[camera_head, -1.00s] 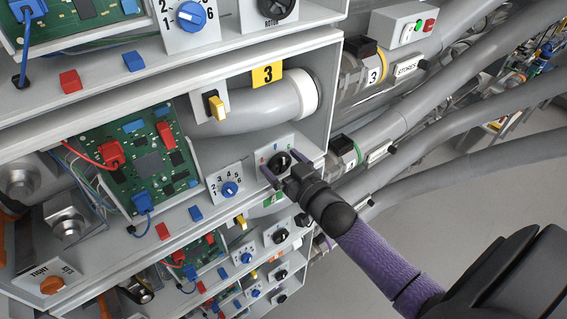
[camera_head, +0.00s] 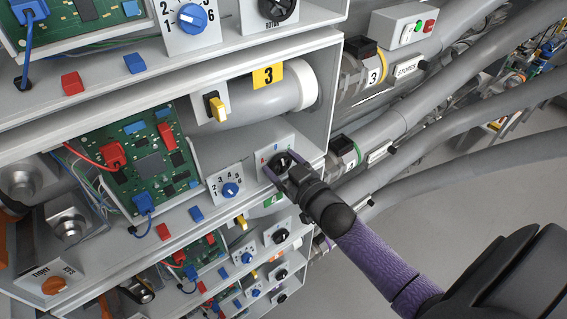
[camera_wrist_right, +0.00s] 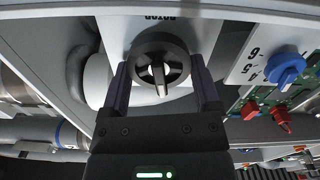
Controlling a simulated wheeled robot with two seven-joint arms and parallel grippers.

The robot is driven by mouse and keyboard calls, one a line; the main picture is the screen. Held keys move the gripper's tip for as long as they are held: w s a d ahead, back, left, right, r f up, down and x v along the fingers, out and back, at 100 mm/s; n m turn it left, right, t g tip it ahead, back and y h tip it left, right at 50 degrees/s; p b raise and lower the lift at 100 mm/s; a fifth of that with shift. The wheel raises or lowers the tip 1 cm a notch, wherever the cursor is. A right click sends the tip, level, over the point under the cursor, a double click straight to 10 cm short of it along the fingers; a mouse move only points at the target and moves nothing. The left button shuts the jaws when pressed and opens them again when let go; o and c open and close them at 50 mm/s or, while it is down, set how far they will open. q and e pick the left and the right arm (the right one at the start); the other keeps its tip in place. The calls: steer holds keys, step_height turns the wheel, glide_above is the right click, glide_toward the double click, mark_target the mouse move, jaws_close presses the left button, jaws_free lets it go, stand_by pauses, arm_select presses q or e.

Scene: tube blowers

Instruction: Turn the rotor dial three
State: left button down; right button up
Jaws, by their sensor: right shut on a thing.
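The rotor dial (camera_head: 281,161) is a black round knob on a white plate, in the bay below the yellow "3" tag (camera_head: 268,75). In the right wrist view the dial (camera_wrist_right: 158,68) shows a pale pointer bar across its face, and the word on its plate is upside down and partly cut off. My right gripper (camera_head: 283,168) is at the dial, with one finger on each side, shut on it. Its fingers (camera_wrist_right: 162,88) flank the knob in the wrist view. The gripper partly hides the dial in the head view. My left gripper is not in view.
A numbered blue dial (camera_head: 230,189) sits left of the rotor plate, beside a green circuit board (camera_head: 150,160). A yellow switch (camera_head: 217,107) and a grey pipe (camera_head: 262,104) are above. More bays lie below. Large grey pipes run at the right; floor shows beneath them.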

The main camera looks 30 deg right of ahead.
steer(key=n, duration=0.4)
steer(key=shift+a, duration=0.15)
steer(key=n, duration=0.5)
steer(key=shift+a+f+n, duration=0.1)
steer(key=shift+f+n, duration=0.1)
steer(key=shift+n, duration=0.2)
steer(key=o, duration=1.1)
steer(key=shift+n, duration=0.3)
steer(key=s, duration=1)
steer(key=shift+d+b, duration=0.35)
